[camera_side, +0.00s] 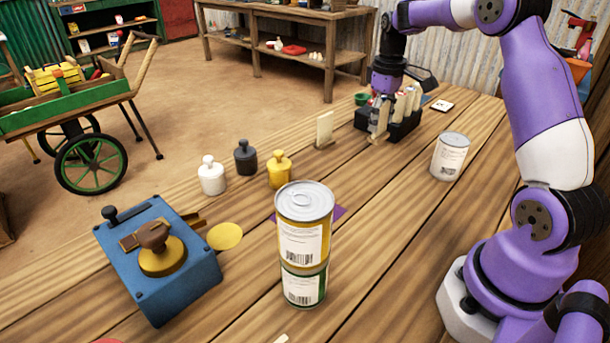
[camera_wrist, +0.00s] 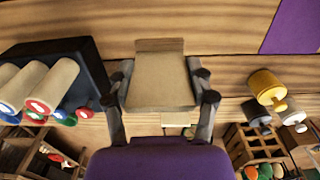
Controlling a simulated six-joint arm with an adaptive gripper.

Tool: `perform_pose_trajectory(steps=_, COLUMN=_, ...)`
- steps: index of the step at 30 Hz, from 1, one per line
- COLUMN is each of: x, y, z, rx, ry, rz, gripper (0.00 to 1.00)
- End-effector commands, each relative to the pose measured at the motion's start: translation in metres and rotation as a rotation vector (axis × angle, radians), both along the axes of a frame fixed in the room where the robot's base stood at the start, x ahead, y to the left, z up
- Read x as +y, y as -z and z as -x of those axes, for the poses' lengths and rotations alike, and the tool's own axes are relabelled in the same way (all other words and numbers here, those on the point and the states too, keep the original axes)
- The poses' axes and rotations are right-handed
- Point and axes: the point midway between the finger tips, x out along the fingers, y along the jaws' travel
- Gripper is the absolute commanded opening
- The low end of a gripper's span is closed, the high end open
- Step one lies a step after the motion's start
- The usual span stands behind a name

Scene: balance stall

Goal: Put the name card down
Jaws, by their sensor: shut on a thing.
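My gripper (camera_side: 380,112) is at the far part of the wooden table, pointing down beside the black rack. In the wrist view my gripper (camera_wrist: 160,76) is shut on a plain beige name card (camera_wrist: 160,84), with a finger at each side of it. The held card (camera_side: 378,124) shows as a small pale slab in the side view, partly hidden by the gripper. I cannot tell whether its lower edge touches the table. A similar beige card (camera_side: 324,129) stands upright on the table, left of my gripper.
The black rack (camera_side: 390,130) with pale rolls is close to my gripper's right. White (camera_side: 211,176), black (camera_side: 245,158) and yellow (camera_side: 279,170) weights stand nearer left. Stacked cans (camera_side: 303,245), a lone can (camera_side: 450,157) and a blue balance (camera_side: 160,265) also stand here. The table between is clear.

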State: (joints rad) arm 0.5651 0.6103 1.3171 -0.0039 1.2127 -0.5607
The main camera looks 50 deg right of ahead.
Motion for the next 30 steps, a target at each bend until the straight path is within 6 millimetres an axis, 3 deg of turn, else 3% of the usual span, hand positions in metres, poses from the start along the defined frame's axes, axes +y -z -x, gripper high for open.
perform_pose_trajectory(steps=3, x=-0.024, y=0.015, z=0.003, rx=0.001, ry=0.003, rz=-0.001, gripper=0.22)
perform_pose_trajectory(steps=7, x=-0.037, y=0.023, z=0.004, rx=0.0, ry=0.0, rz=0.0, gripper=0.22)
perform_pose_trajectory(steps=17, x=-0.039, y=0.062, z=0.004, rx=0.001, ry=-0.001, rz=-0.001, gripper=0.22)
perform_pose_trajectory(steps=29, x=-0.039, y=0.067, z=0.004, rx=-0.001, ry=-0.001, rz=0.0, gripper=0.22)
perform_pose_trajectory(steps=30, x=-0.039, y=0.067, z=0.004, rx=-0.001, ry=-0.001, rz=0.001, gripper=0.82)
